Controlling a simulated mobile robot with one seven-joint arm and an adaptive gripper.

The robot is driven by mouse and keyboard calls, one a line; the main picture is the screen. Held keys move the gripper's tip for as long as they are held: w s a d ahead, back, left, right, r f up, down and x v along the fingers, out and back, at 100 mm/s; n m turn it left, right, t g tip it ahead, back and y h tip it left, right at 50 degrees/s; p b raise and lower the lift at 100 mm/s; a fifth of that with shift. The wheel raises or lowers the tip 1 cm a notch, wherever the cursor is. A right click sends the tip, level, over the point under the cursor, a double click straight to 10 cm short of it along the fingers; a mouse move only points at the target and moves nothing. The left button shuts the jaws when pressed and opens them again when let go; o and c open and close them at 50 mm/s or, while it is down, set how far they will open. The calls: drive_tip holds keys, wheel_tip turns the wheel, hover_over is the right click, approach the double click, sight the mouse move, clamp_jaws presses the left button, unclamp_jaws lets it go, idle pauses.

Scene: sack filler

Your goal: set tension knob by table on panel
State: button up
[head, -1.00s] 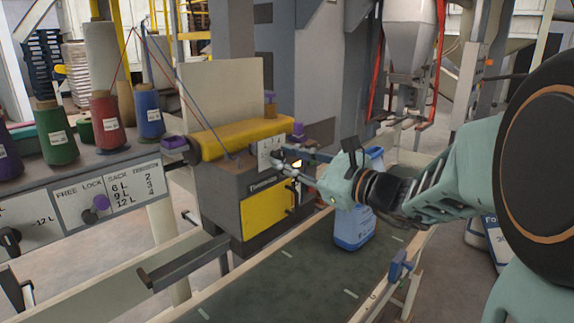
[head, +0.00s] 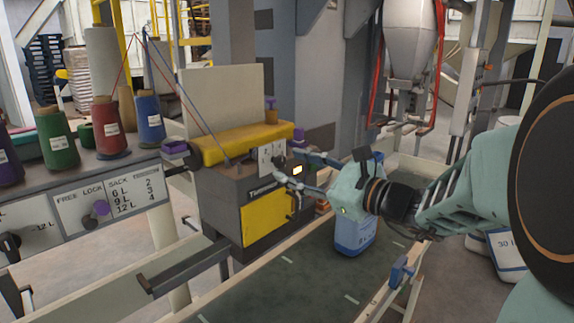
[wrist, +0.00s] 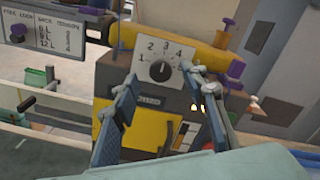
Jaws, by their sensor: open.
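The tension knob (wrist: 161,71) is a round dark dial on a pale plate numbered 1 to 5, on the grey stitching machine (wrist: 113,75). Its pale mark points roughly upward; the exact number is hard to tell. In the head view the plate (head: 268,158) shows partly, behind my gripper (head: 293,170). My gripper also shows in the wrist view (wrist: 160,82), open and empty, its two fingers on either side of the dial; contact cannot be told. The table (head: 133,196) on the left panel pairs sack 6 L with tension 2, 9 L with 3, 12 L with 4.
A blue container (head: 355,232) stands on the green conveyor (head: 275,285) under my arm; its label is unreadable. A yellow cover (head: 240,143) tops the machine. A purple knob (head: 101,207) and a black knob (head: 9,245) are on the left panel. Thread cones stand above it.

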drive_tip(key=v, duration=1)
drive_tip(key=shift+r, duration=0.1)
